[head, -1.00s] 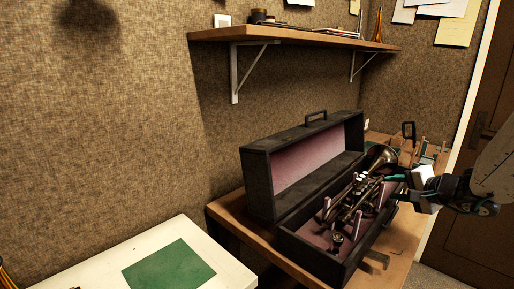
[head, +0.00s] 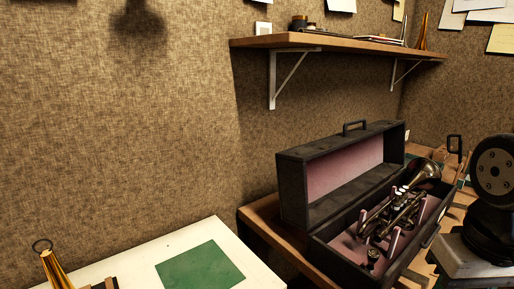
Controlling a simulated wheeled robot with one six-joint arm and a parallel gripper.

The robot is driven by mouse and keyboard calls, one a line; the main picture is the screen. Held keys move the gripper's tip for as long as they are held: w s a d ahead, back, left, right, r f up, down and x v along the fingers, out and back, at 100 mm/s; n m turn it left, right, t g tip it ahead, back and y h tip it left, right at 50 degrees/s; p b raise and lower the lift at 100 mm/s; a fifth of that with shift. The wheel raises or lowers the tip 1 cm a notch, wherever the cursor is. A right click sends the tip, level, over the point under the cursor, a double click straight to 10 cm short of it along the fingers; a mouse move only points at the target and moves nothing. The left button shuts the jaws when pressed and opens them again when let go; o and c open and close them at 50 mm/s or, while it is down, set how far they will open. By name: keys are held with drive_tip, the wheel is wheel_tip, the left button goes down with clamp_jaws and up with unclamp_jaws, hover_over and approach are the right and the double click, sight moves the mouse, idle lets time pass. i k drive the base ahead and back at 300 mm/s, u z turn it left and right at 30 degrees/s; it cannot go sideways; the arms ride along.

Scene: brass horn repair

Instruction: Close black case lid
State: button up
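The black case (head: 398,262) stands on a wooden bench in the right half of the head view. Its lid (head: 293,188) is open and upright at the back, with a handle on its top edge and a pink lining facing out. A brass horn (head: 402,212) lies in the pink-lined base, its bell toward the back right. Pink pegs stand around it. My gripper is not in view; only a dark part of my arm shows at the right edge, in front of the bench.
A wooden shelf (head: 340,42) on metal brackets hangs on the wall above the case, holding small jars and papers. A white table (head: 135,257) with a green mat (head: 200,268) is at lower left. A brass cone (head: 55,270) stands at its left end.

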sight(317, 179)
drive_tip(key=z, duration=0.05)
drive_tip(key=k, duration=1.05)
drive_tip(key=u, duration=0.8)
drive_tip(key=i, duration=1.55)
drive_tip(key=z, duration=0.6)
